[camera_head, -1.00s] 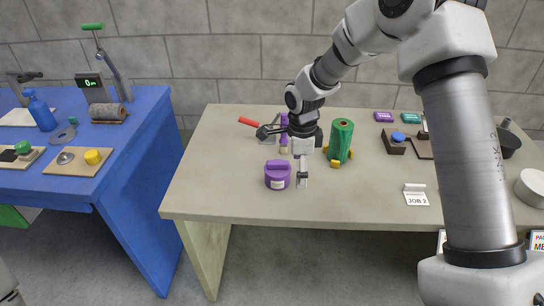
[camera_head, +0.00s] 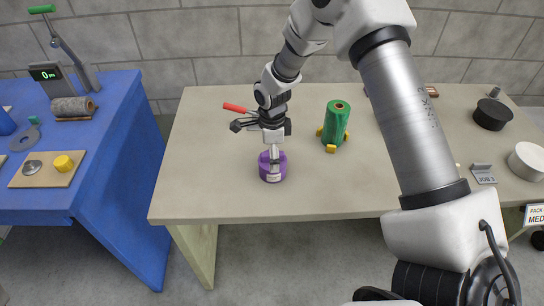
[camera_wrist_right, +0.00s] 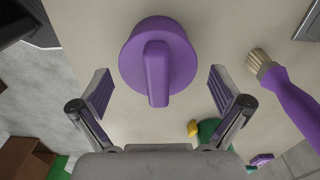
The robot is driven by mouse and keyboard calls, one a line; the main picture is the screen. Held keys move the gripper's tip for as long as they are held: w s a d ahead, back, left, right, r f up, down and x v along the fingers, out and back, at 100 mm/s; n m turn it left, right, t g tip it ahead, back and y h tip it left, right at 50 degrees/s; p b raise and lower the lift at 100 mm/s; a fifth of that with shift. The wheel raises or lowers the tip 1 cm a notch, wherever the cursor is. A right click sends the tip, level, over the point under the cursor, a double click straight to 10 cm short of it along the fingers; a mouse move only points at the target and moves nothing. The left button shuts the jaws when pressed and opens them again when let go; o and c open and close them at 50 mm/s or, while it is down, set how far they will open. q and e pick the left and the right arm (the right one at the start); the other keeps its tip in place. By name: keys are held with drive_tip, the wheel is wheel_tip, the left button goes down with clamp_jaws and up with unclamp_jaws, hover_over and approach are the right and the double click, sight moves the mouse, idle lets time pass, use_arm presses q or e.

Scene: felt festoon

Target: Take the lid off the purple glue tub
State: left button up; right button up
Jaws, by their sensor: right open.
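The purple glue tub (camera_head: 264,170) stands upright on the beige table, partly hidden by my right gripper (camera_head: 273,160) in the head view. In the right wrist view its round purple lid (camera_wrist_right: 132,55) is on top, with a raised bar handle (camera_wrist_right: 157,75) across it. My right gripper (camera_wrist_right: 160,82) is open, with one finger on each side of the lid, apart from the bar. Nothing is between the fingers but the view of the lid. My left gripper is not in view.
A brush (camera_wrist_right: 285,95) with a purple handle lies close to the tub. A green roll (camera_head: 337,120) with yellow feet stands to the right. A red-handled tool (camera_head: 236,107) is behind. The table front left of the tub is clear.

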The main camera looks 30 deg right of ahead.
drive_tip(key=shift+s+r, duration=0.15)
drive_tip(key=shift+s, duration=0.05)
drive_tip(key=c, duration=0.9)
clamp_jaws()
